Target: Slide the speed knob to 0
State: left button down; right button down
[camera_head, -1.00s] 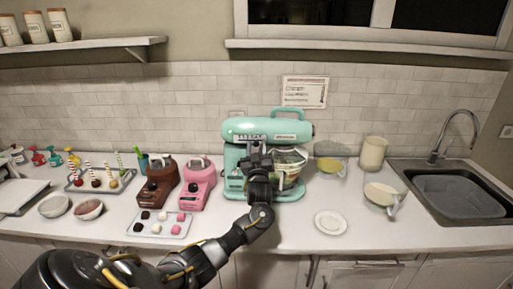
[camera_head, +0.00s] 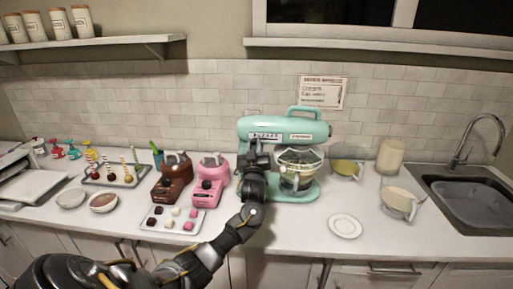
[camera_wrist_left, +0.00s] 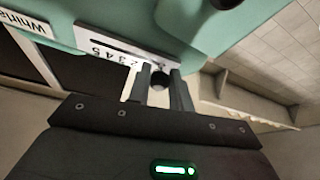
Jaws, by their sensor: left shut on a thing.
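The mint-green stand mixer (camera_head: 285,128) stands against the tiled wall in the head view, with a glass bowl (camera_head: 297,170) under its head. Its white speed scale with dark numbers (camera_wrist_left: 112,52) shows in the left wrist view, on the side of the mixer head. The small dark speed knob (camera_wrist_left: 159,80) sits at the right part of the scale that I can see. My left gripper (camera_wrist_left: 160,76) is shut on the knob, one finger on each side. In the head view my left gripper (camera_head: 258,150) is in front of the mixer head and covers the knob. My right gripper is not in view.
A pink machine (camera_head: 208,183) and a brown one (camera_head: 171,182) stand left of the mixer. A white saucer (camera_head: 345,226) lies in front at the right. A pale jug (camera_head: 397,202) stands near the sink (camera_head: 470,205). The counter just before the mixer is clear.

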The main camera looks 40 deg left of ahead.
pick_arm(q)
jog(key=shift+a, duration=0.1)
jog(key=c, duration=1.3)
grip_release()
jog(key=shift+s+a, duration=0.15)
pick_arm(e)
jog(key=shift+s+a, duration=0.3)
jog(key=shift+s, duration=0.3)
pick_arm(q)
jog(key=b+v, duration=0.3)
jog(key=v, duration=0.7)
jog(key=shift+s+d+f+b, duration=0.2)
jog(key=shift+s+f+b, duration=0.05)
jog(key=shift+s+b, duration=0.1)
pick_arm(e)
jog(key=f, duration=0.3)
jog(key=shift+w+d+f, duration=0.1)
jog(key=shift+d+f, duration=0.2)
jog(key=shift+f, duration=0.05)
pick_arm(q)
jog(key=shift+f, duration=0.1)
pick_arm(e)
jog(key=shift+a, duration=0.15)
